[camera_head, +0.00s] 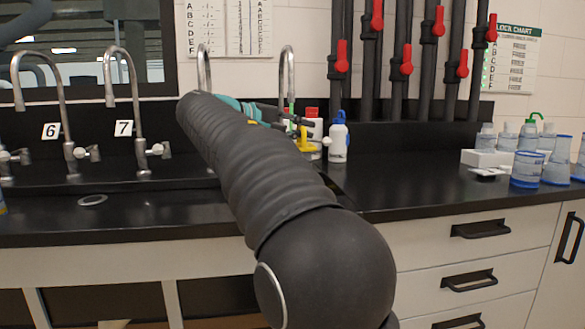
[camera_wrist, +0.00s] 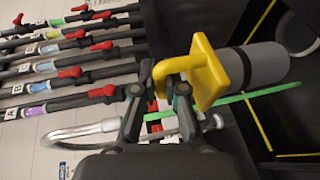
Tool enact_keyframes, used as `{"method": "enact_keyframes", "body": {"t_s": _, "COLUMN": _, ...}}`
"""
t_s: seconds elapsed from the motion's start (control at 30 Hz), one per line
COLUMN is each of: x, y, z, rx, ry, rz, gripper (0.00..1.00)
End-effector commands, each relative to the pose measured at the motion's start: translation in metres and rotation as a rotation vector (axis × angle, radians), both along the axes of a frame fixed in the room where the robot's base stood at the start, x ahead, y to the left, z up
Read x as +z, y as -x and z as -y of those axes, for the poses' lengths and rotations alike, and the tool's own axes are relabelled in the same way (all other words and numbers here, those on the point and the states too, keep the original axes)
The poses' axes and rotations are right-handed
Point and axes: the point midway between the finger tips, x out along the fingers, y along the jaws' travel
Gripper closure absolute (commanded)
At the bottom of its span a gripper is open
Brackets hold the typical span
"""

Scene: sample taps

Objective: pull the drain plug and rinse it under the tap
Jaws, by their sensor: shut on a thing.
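The drain plug has a yellow handle (camera_wrist: 208,72) and a grey round body (camera_wrist: 265,65) in the wrist view. My gripper (camera_wrist: 168,82) is shut on the yellow handle. In the head view, my gripper (camera_head: 292,122) is partly hidden behind my arm, with the yellow handle (camera_head: 304,142) at its tip. A chrome curved tap (camera_wrist: 75,132) lies beside my gripper in the wrist view. The head view shows chrome spouts (camera_head: 287,70) behind my arm. I cannot tell whether water runs.
Taps numbered 6 (camera_head: 68,145) and 7 (camera_head: 138,140) stand at left. A white bottle with a blue cap (camera_head: 338,140) stands close to my gripper. Red-handled pipes (camera_head: 405,62) line the wall. Beakers and flasks (camera_head: 540,165) stand at right. The middle-right counter (camera_head: 400,190) is clear.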

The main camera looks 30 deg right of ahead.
Motion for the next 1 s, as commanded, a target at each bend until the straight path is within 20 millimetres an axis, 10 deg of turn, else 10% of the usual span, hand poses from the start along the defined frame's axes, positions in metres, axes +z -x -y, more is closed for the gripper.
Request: {"method": "enact_keyframes", "body": {"t_s": 1.0, "x": 0.001, "y": 0.038, "z": -0.011, "rx": 0.000, "ry": 0.000, "rz": 0.001, "gripper": 1.00}}
